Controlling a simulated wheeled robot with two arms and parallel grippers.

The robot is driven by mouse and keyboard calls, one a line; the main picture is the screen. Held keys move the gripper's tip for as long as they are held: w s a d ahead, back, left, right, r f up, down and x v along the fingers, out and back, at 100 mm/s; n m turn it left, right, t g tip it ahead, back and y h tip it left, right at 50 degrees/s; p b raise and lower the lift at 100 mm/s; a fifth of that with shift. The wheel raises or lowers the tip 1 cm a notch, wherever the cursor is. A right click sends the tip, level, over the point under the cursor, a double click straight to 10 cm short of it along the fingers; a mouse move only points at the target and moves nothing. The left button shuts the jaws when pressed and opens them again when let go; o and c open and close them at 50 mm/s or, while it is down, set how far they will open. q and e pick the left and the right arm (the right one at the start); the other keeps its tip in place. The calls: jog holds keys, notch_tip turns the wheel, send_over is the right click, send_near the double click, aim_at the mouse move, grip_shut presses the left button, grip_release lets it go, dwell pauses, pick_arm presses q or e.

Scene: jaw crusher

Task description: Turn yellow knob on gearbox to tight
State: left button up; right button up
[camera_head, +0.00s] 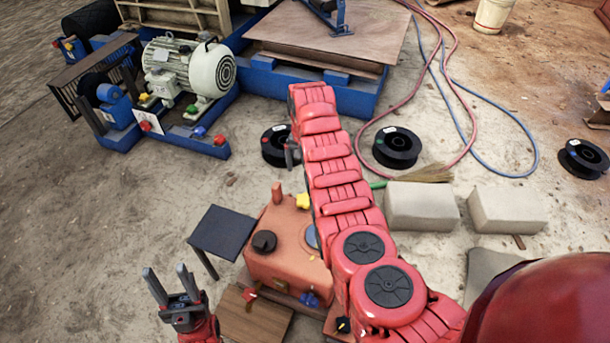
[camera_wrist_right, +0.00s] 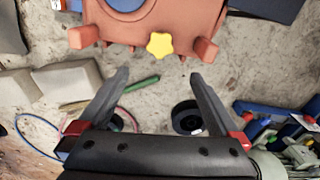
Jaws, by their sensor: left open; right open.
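The orange-red gearbox (camera_head: 285,262) sits low in the middle of the head view, with a black cap on top. The yellow star-shaped knob (camera_head: 303,201) is on its far side, beside my right arm. In the right wrist view the yellow knob (camera_wrist_right: 159,45) sits at the gearbox edge (camera_wrist_right: 165,18). My right gripper (camera_wrist_right: 160,76) is open, its fingertips apart and empty. In the picture the knob appears just beyond the gap between the tips, with no visible contact. My right arm mostly hides this gripper in the head view. My left gripper (camera_head: 172,287) is open and empty, left of the gearbox.
A dark small table (camera_head: 222,232) stands left of the gearbox. Black spools (camera_head: 397,148), a brush (camera_head: 425,172) and concrete blocks (camera_head: 420,207) lie beyond and to the right. A motor on a blue frame (camera_head: 185,75) is at the back left. Hoses cross the right-hand floor.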

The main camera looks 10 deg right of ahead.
jog(key=shift+r, duration=1.75)
jog(key=shift+f, duration=0.1)
